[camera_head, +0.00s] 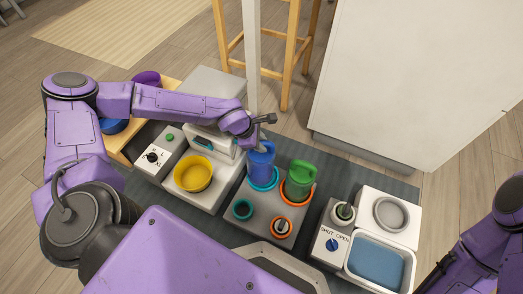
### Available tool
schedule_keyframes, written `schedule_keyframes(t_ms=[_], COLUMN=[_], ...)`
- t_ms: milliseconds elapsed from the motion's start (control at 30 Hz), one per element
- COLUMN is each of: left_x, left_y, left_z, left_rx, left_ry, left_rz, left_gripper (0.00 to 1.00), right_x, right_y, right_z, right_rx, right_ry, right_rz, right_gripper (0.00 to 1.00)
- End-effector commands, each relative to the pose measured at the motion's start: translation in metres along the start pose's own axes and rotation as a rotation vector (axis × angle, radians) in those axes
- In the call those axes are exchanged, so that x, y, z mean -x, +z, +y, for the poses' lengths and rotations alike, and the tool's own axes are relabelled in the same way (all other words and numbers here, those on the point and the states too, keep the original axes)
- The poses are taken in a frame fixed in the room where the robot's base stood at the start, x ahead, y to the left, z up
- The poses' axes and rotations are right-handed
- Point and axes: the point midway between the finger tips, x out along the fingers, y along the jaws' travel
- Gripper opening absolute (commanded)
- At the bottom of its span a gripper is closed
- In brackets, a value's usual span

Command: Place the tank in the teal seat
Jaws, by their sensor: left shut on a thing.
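A blue tank (261,162) stands roughly upright on the grey block (228,194), at the back left ring. A teal seat ring (265,186) shows around its foot; I cannot tell whether the tank is fully down in it or just above it. My left gripper (262,138) reaches in from the left and is shut on the top of the blue tank. The gripper's fingers are small and partly hidden. A green tank (298,177) stands in an orange ring just right of it. My right arm is at the right edge, its gripper out of view.
The block's front has a smaller teal ring (242,209) and an orange ring (282,228). A yellow bowl (194,175) sits on a white device to the left. At right are a SHUT/OPEN dial box (329,243), a grey round dish (391,214) and a blue-filled tray (377,262).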

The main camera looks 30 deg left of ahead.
Motion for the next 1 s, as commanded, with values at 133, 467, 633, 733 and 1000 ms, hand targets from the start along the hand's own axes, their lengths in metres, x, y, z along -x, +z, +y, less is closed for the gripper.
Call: schedule_keyframes(t_ms=[133,467,633,733,1000], left_x=[-0.017,-0.04,-0.04,-0.04,-0.015], left_y=[-0.003,-0.013,-0.014,-0.013,-0.011], left_z=[0.006,0.0,0.0,0.0,0.003], left_rx=[-0.001,-0.001,0.0,0.0,0.001], left_ry=[0.001,0.0,0.0,0.0,0.003], left_rz=[-0.001,-0.001,0.0,0.0,-0.001], left_gripper=[0.0,0.0,0.53,0.53,0.53], right_x=[-0.009,-0.017,-0.017,-0.017,-0.004], right_y=[0.004,0.009,0.009,0.009,0.003], right_z=[-0.001,-0.002,-0.002,-0.002,-0.001], right_rx=[-0.001,-0.002,-0.002,-0.002,-0.002], right_ry=[0.0,-0.001,-0.001,-0.001,-0.001], right_rz=[-0.001,-0.005,-0.004,-0.004,-0.003], right_gripper=[0.43,0.43,0.43,0.43,0.43])
